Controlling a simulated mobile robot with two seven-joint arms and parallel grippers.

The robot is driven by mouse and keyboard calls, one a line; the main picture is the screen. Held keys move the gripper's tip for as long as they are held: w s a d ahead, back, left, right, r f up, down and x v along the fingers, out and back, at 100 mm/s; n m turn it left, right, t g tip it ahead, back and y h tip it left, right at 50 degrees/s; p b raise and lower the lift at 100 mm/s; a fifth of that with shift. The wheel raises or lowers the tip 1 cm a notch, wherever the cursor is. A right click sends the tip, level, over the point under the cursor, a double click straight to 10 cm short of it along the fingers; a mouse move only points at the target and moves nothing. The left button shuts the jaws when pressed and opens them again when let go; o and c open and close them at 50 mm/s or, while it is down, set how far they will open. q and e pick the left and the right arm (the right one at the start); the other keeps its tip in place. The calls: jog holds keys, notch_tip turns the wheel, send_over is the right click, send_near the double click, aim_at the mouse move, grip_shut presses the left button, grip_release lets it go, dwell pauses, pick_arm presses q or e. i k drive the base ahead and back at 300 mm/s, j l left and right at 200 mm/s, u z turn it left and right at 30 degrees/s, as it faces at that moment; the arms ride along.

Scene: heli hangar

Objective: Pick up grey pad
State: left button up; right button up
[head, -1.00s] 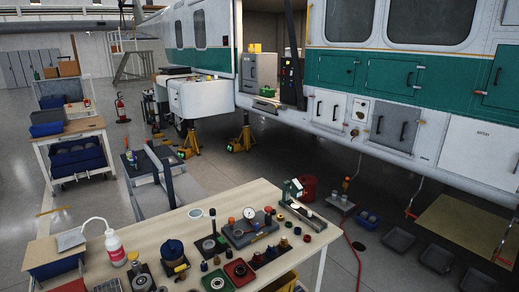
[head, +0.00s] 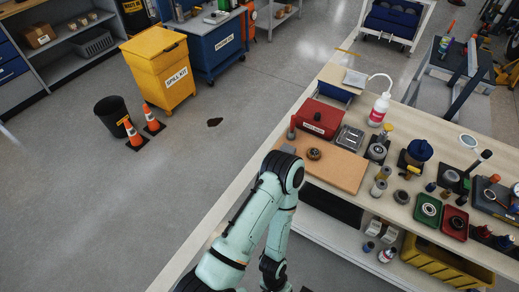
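A small flat grey piece (head: 287,149), which may be the grey pad, lies at the left edge of the workbench (head: 226,222), by the tan board (head: 330,165). A paler, light-grey flat item (head: 355,78) lies at the bench's far end; I cannot tell for sure which is the pad. One of my arms rises from the bottom, bends at a dark elbow just below the small grey piece, and drops again to the bottom edge. Its fingers do not show. My other arm is out of view.
A yellow spill-kit bin (head: 157,72), black bucket (head: 115,117) and two orange cones (head: 133,132) stand left.

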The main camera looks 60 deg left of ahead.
aim_at(284, 147)
jog(key=u, duration=1.65)
jog(key=j+z, duration=0.1)
jog(key=z, duration=1.45)
jog(key=j+z, duration=0.6)
jog(key=z, duration=0.2)
jog(key=j+z, duration=0.3)
jog(key=z, duration=0.15)
jog(key=k+j+z, duration=0.7)
jog(key=j, duration=0.15)
jog(key=k+j+z, duration=0.2)
jog(key=k+j, duration=0.5)
jog(key=j, duration=0.4)
